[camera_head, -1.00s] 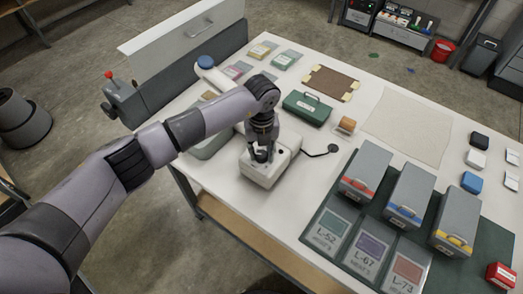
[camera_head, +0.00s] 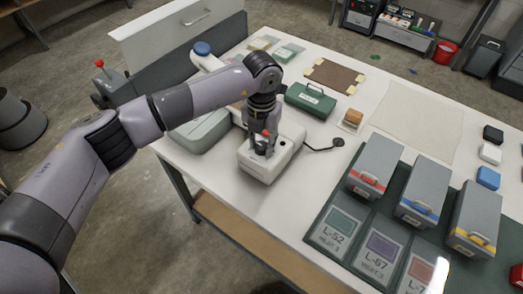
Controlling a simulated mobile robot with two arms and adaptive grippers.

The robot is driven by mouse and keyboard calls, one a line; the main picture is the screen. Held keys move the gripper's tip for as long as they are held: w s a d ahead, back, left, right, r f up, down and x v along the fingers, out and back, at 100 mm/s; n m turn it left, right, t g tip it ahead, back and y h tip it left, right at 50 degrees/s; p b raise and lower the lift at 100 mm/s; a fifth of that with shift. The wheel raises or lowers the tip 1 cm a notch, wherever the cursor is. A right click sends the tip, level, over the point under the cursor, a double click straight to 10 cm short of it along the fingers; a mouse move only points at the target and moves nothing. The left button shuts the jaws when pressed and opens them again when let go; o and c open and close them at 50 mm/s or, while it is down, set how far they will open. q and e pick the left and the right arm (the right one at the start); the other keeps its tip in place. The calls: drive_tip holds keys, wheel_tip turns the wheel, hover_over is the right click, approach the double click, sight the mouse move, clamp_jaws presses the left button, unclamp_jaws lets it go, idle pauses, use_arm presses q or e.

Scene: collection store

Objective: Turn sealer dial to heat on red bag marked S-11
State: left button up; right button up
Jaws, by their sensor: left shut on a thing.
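The white sealer (camera_head: 284,160) stands near the table's front left edge, with a dark cable running right to a round black piece (camera_head: 338,142). My left gripper (camera_head: 263,148) points down over the sealer's top, shut on its dark dial, which the fingers mostly hide. A small red tip shows at the fingers. Three bags lie on the green mat, marked L-52 (camera_head: 341,225), L-67 (camera_head: 381,247) and L-73 (camera_head: 418,271). I cannot make out a red bag marked S-11. My right gripper is not in view.
Grey boxes with red (camera_head: 376,162), blue (camera_head: 423,190) and yellow (camera_head: 478,215) labels stand behind the bags. A green case (camera_head: 310,101) and brown mat (camera_head: 340,76) lie behind the sealer. A grey-green case (camera_head: 200,132) is left of it. A pale sheet (camera_head: 414,118) lies at right.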

use_arm(q)
drive_tip(key=m+b, duration=0.6)
drive_tip(key=b, duration=0.1)
drive_tip(key=m+b, duration=0.3)
drive_tip(key=shift+f+b, duration=0.25)
drive_tip(key=shift+b, duration=0.15)
drive_tip(key=m+b, duration=0.3)
drive_tip(key=m, duration=0.1)
drive_tip(key=shift+r+m, duration=0.1)
drive_tip(key=shift+m, duration=0.3)
drive_tip(key=m+b, duration=0.1)
drive_tip(key=m, duration=0.2)
drive_tip(key=shift+m+b, duration=0.3)
drive_tip(key=shift+b, duration=0.05)
drive_tip(key=m+b, duration=0.1)
drive_tip(key=m, duration=0.2)
drive_tip(key=shift+r+m, duration=0.1)
drive_tip(key=shift+m, duration=0.2)
drive_tip(key=m, duration=0.8)
drive_tip(key=shift+r+m, duration=0.1)
drive_tip(key=shift+m, duration=0.2)
drive_tip(key=o, duration=1.2)
